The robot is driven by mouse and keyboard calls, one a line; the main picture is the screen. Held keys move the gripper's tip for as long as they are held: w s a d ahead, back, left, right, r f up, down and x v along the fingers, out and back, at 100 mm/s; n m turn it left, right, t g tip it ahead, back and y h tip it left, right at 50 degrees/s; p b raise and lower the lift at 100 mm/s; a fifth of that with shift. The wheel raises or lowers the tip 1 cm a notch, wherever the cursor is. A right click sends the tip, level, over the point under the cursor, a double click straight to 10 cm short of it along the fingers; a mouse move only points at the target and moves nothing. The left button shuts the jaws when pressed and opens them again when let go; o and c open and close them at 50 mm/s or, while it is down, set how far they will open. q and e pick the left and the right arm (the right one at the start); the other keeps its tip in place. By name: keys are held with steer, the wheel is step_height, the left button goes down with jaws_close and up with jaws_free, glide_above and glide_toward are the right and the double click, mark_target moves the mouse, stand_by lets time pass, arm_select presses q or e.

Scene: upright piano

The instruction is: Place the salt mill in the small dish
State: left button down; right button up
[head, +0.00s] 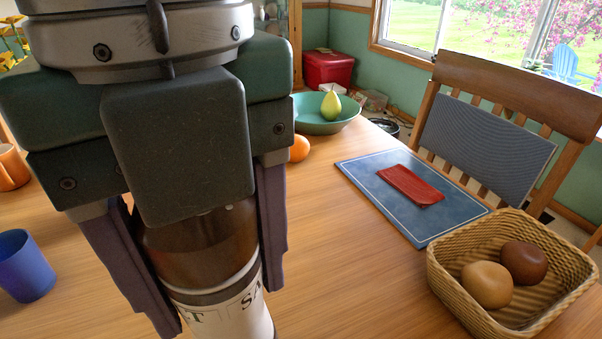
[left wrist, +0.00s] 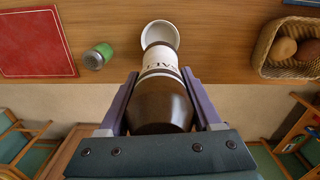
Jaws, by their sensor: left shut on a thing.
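My left gripper (head: 222,292) is shut on the salt mill (head: 205,248), its fingers on both sides of the dark brown upper part. The mill has a white band with dark lettering, and its lower end runs out of the head view. In the left wrist view the mill (left wrist: 160,105) points away from the gripper toward a small white dish (left wrist: 160,27) on the table. The mill's far end overlaps the dish's near part; I cannot tell whether they touch. The dish does not show in the head view. My right gripper is in neither view.
A wicker basket (head: 452,268) with two round rolls stands at right. A blue mat (head: 365,172) with a red cloth (head: 411,186) lies behind it. A green bowl (head: 310,123) with a pear, an orange (head: 299,148) and a blue cup (head: 24,266) are also on the table.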

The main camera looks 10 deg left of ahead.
arm_select(q)
step_height(320, 180, down, 15)
steer(key=b, duration=0.3)
steer(key=shift+f, duration=0.15)
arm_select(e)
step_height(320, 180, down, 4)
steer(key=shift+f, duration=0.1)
arm_select(q)
steer(key=shift+f+b, duration=0.1)
steer(key=shift+b, duration=0.2)
steer(key=shift+c, duration=0.3)
jaws_free()
step_height(320, 180, up, 12)
steer(key=p, duration=0.3)
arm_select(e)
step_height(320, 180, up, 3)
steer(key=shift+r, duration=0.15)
